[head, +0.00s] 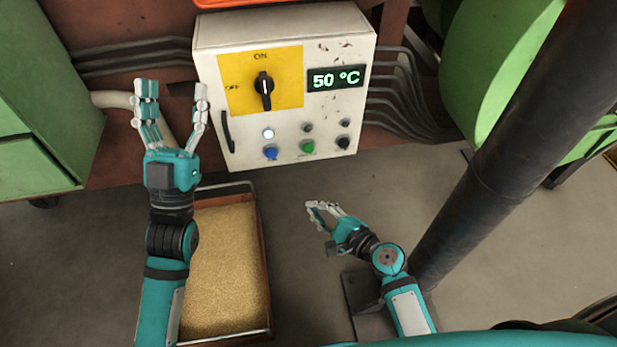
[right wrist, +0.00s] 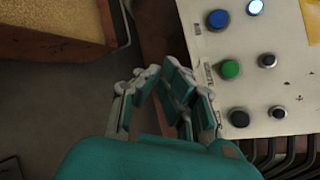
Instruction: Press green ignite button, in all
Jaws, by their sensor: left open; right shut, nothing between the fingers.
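The green button (head: 307,147) is in the bottom row of a white control box (head: 215,60), between a blue button (head: 271,153) and a black button (head: 343,142). It also shows in the right wrist view (right wrist: 231,69), to the right of my fingers. My right gripper (head: 322,208) is shut and empty, below the box and apart from the green button in the head view. Its closed fingers also show in the right wrist view (right wrist: 160,80). My left gripper (head: 175,95) is open and empty, left of the box with fingers pointing up.
The box has a rotary knob (head: 264,90) on a yellow panel, a display (head: 337,78) reading 50 °C and a lit white lamp (head: 268,133). A tray of yellowish grains (head: 262,270) lies below. A dark pipe (head: 490,185) stands at the right.

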